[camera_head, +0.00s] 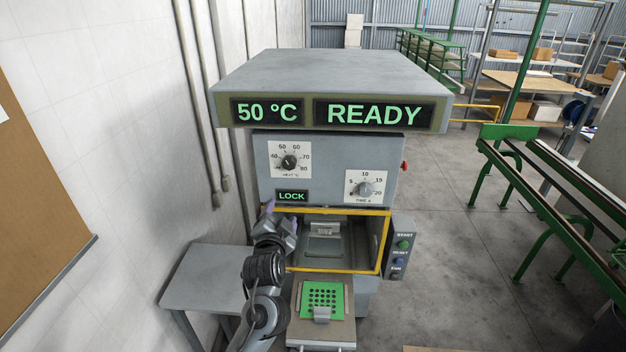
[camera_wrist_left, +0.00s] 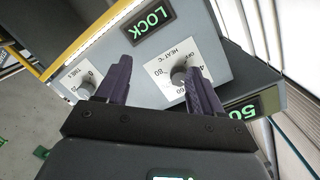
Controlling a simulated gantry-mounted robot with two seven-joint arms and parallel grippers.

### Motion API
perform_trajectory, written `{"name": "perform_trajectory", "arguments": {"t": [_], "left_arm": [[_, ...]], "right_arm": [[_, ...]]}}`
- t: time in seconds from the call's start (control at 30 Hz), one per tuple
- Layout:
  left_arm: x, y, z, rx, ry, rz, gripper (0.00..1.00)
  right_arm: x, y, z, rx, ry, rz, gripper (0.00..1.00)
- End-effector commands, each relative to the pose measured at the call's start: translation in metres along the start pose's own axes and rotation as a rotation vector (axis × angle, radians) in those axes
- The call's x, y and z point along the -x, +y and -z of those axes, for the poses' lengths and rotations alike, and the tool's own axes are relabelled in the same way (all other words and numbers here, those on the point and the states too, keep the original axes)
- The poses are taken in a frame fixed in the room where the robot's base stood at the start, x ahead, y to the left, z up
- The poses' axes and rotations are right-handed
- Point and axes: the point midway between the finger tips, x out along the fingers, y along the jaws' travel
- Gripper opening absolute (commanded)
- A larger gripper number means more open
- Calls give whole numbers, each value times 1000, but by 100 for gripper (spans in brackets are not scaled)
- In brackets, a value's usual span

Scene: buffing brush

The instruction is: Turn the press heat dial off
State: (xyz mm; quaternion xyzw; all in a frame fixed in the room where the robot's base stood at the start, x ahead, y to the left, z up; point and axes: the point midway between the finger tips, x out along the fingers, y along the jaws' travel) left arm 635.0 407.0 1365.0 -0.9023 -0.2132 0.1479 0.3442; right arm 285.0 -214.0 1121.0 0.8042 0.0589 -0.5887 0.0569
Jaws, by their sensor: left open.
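The heat dial (camera_head: 289,162) is a dark round knob on a white scale plate at the upper left of the grey press front. Its scale shows 40 to 80; I cannot read the pointer surely. The display (camera_head: 267,112) above reads 50 °C. My left gripper (camera_head: 279,214) is open and empty, below the dial, near the LOCK sign. In the left wrist view, the heat dial (camera_wrist_left: 179,75) shows beyond the fingertips, close to the right finger of the left gripper (camera_wrist_left: 158,72). The fingers appear apart from the knob. My right gripper is out of view.
The time dial (camera_head: 365,189) is at the lower right of the panel. Below are the yellow-framed press opening (camera_head: 384,245) and a green perforated plate (camera_head: 323,297). A button box (camera_head: 402,248) stands right. A grey side table (camera_head: 205,277) and a white wall are left.

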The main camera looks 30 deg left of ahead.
Motion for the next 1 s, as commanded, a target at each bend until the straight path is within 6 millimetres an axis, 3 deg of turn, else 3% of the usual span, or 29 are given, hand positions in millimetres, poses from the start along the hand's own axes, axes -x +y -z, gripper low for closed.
{"name": "perform_trajectory", "arguments": {"t": [0.1, 0.27, 0.47, 0.8, 1.0], "left_arm": [[-5, -27, 35, 46, 56, 48, 67], [-8, -44, 57, 70, 89, 74, 67], [-26, -50, 63, 72, 93, 79, 67], [-81, -54, 68, 72, 93, 76, 67], [-102, -55, 69, 71, 93, 75, 67]], "right_arm": [[-8, 0, -1, 0, 3, -1, 43], [-9, 3, 0, 5, 8, -9, 43], [-5, 5, 1, 13, 6, -15, 43], [8, 4, 4, 10, 5, -12, 43], [12, 3, 5, 6, 4, -8, 43]]}}
